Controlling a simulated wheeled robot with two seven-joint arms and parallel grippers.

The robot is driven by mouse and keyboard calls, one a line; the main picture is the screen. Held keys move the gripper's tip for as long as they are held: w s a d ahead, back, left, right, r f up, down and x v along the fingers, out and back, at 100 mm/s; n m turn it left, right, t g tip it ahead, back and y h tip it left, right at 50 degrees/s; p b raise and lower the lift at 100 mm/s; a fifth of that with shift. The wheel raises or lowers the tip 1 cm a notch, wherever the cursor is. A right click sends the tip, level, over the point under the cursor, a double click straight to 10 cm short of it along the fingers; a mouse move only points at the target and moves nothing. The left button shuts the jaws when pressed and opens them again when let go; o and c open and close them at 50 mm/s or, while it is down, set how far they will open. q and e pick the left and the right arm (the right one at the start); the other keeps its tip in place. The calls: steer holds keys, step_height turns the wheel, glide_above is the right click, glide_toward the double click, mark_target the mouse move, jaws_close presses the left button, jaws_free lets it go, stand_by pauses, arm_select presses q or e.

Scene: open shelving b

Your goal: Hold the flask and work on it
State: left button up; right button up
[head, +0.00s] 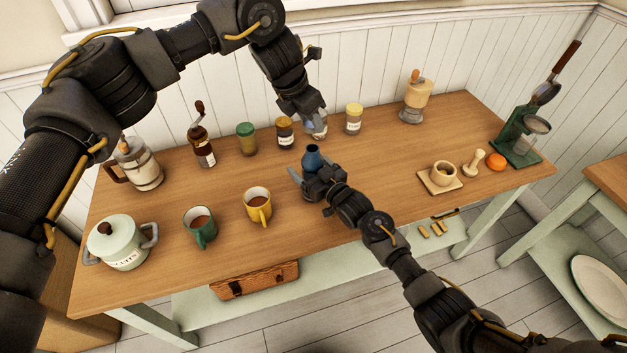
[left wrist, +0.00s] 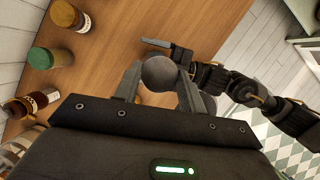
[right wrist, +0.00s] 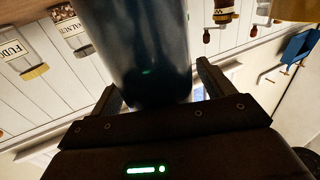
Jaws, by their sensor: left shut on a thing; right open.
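The dark blue flask (head: 312,157) stands near the middle of the table, its lower part hidden behind my right gripper. My right gripper (head: 314,186) is open at the flask. In the right wrist view the flask (right wrist: 138,50) fills the space between the spread fingers; contact cannot be told. My left gripper (head: 316,128) is higher, behind the flask, between two jars in the picture. It is shut on a grey rounded thing, which shows between its fingers in the left wrist view (left wrist: 158,73). What this thing is cannot be told.
A brown jar (head: 284,132) and a yellow-lidded jar (head: 353,118) flank my left gripper. A yellow mug (head: 257,206) and a green mug (head: 200,228) stand to the left. A mortar (head: 443,173) stands to the right. Bare table (head: 385,160) lies right of the flask.

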steer(key=c, duration=1.5)
arm_select(q)
glide_above(314, 148)
steer(key=shift+s+a+f, duration=0.1)
steer(key=shift+a+f, duration=0.05)
steer(key=shift+f, duration=0.65)
steer(key=shift+s+a+f, duration=0.1)
steer(key=shift+a+f, duration=0.05)
steer(key=shift+f, duration=0.7)
steer(key=shift+s+a+f, duration=0.1)
steer(key=shift+a+f, duration=0.05)
steer(key=shift+f, duration=0.65)
steer(key=shift+f, duration=0.9)
steer(key=shift+f, duration=0.55)
